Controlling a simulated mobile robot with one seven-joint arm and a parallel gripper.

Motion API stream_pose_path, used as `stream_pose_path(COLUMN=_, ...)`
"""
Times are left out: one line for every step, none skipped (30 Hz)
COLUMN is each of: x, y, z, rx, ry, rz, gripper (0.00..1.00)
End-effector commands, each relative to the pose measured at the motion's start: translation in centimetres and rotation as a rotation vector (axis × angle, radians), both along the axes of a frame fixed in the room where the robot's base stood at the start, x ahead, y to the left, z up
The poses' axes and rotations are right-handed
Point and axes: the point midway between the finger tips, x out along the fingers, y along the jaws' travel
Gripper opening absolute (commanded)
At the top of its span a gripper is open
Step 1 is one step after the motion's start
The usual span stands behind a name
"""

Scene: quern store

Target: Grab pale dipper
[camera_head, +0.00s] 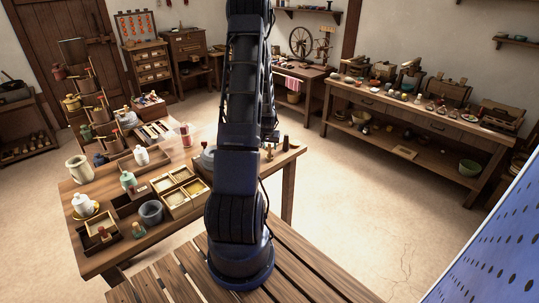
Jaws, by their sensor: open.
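I cannot single out a pale dipper for certain. Several small cups with wooden handles hang on a stepped stand at the left: a dark red one (58,72), a yellowish one (72,103) and a green one (86,131). A paler tan one (101,115) shows among them, small and unclear. My arm rises through the middle of the view and its far part comes down behind it on the right. My gripper (269,138) shows only in part there, above the far right end of the near table (292,155), open and well right of the stand.
The near table is crowded: a cream jug (79,168), a white teapot (84,205), a grey bowl (151,212), a green bottle (128,181) and a divided box (183,198). A long workbench (425,112) stands right. The floor (345,215) between is clear.

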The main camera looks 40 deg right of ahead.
Motion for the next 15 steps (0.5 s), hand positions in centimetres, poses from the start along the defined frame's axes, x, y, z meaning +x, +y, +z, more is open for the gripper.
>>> stream_pose_path(x=0.01, y=-0.01, z=0.00, rx=0.000, ry=0.000, rz=0.000, gripper=0.42)
stream_pose_path(x=0.00, y=0.00, z=0.01, rx=0.000, ry=0.000, rz=0.000, gripper=0.42)
stream_pose_path(x=0.01, y=0.00, z=0.01, rx=0.000, ry=0.000, rz=0.000, gripper=0.42)
stream_pose_path(x=0.01, y=0.01, z=0.01, rx=0.000, ry=0.000, rz=0.000, gripper=0.42)
stream_pose_path(x=0.01, y=0.01, z=0.01, rx=0.000, ry=0.000, rz=0.000, gripper=0.37)
stream_pose_path(x=0.01, y=0.01, z=0.01, rx=0.000, ry=0.000, rz=0.000, gripper=0.29)
stream_pose_path(x=0.01, y=0.01, z=0.01, rx=0.000, ry=0.000, rz=0.000, gripper=0.23)
stream_pose_path(x=0.00, y=0.01, z=0.02, rx=0.000, ry=0.000, rz=0.000, gripper=0.17)
stream_pose_path(x=0.00, y=0.01, z=0.02, rx=0.000, ry=0.000, rz=0.000, gripper=0.09)
stream_pose_path(x=0.00, y=0.01, z=0.02, rx=0.000, ry=0.000, rz=0.000, gripper=0.03)
stream_pose_path(x=0.00, y=0.01, z=0.02, rx=0.000, ry=0.000, rz=0.000, gripper=0.00)
stream_pose_path(x=0.00, y=0.01, z=0.02, rx=0.000, ry=0.000, rz=0.000, gripper=0.00)
stream_pose_path(x=0.00, y=0.01, z=0.02, rx=0.000, ry=0.000, rz=0.000, gripper=0.00)
stream_pose_path(x=0.00, y=0.01, z=0.02, rx=0.000, ry=0.000, rz=0.000, gripper=0.00)
stream_pose_path(x=0.01, y=0.00, z=0.02, rx=0.000, ry=0.000, rz=0.000, gripper=0.00)
